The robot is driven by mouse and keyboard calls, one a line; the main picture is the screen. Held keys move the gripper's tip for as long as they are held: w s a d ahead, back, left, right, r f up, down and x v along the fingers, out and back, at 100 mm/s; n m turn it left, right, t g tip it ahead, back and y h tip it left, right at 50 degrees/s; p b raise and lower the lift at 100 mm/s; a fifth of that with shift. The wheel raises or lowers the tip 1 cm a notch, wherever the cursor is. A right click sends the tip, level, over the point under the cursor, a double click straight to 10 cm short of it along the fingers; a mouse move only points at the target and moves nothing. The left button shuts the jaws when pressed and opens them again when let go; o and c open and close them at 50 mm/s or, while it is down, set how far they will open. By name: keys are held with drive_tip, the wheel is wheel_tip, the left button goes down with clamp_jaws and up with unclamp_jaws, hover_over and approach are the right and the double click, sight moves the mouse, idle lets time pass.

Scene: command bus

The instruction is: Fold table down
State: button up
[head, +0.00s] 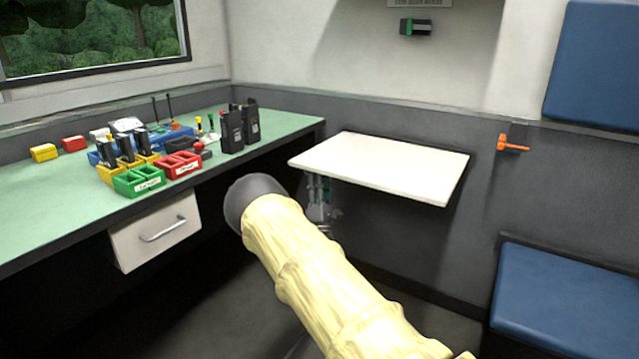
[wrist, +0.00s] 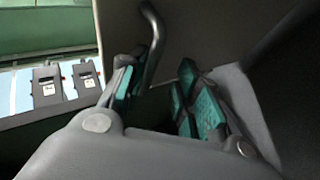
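The white table (head: 385,165) is up and level, standing out from the dark wall panel in the head view. My gripper (head: 319,188) is at the table's left front edge, mostly below it and partly hidden by my arm. In the wrist view my gripper (wrist: 158,78) is open, its teal-padded fingers apart with nothing clamped between them. A dark curved bar (wrist: 152,40) on a grey panel shows just beyond the fingers; I cannot tell what it belongs to. Contact between gripper and table cannot be made out. The table's underside and any support are hidden in the head view.
A green counter (head: 60,205) at left holds radios (head: 240,127), coloured bins (head: 138,180) and other small items. A white drawer (head: 155,232) hangs beneath. A blue seat (head: 565,300) is at right. An orange latch (head: 513,144) is on the wall. Floor below the table looks clear.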

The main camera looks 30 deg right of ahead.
drive_tip(key=v, duration=1.2)
